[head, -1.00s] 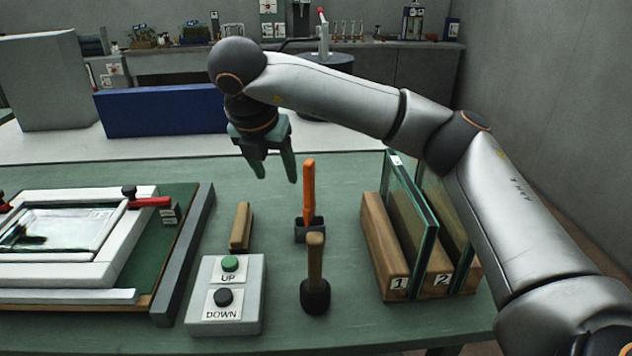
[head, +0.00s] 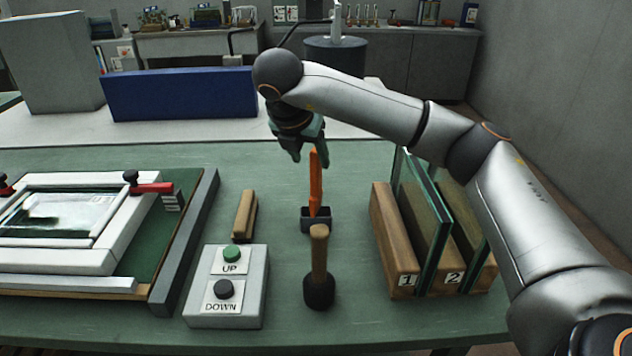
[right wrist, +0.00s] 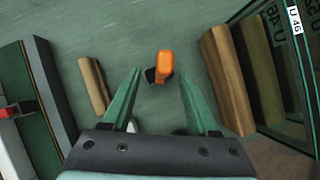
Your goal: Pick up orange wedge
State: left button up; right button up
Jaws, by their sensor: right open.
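The orange wedge (head: 315,184) stands upright in a small dark holder (head: 316,219) on the green bench. My right gripper (head: 308,157) is open and empty, with its fingers close to the wedge's upper end in the head view. In the right wrist view, the wedge (right wrist: 164,66) shows from above, between and beyond the tips of the two green fingers (right wrist: 160,78). I cannot see any contact between fingers and wedge. My left gripper is not in view.
A mallet (head: 319,262) stands in front of the holder. A wooden block (head: 244,215) and a grey UP/DOWN button box (head: 254,300) are to the left. A wooden rack (head: 396,250) with upright glass panes (head: 425,215) is to the right. A white frame (head: 135,225) lies at the far left.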

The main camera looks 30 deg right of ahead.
aim_at(316, 166)
jog(key=x, duration=0.4)
jog(key=shift+d+f, duration=0.25)
jog(key=shift+d, duration=0.15)
grip_shut()
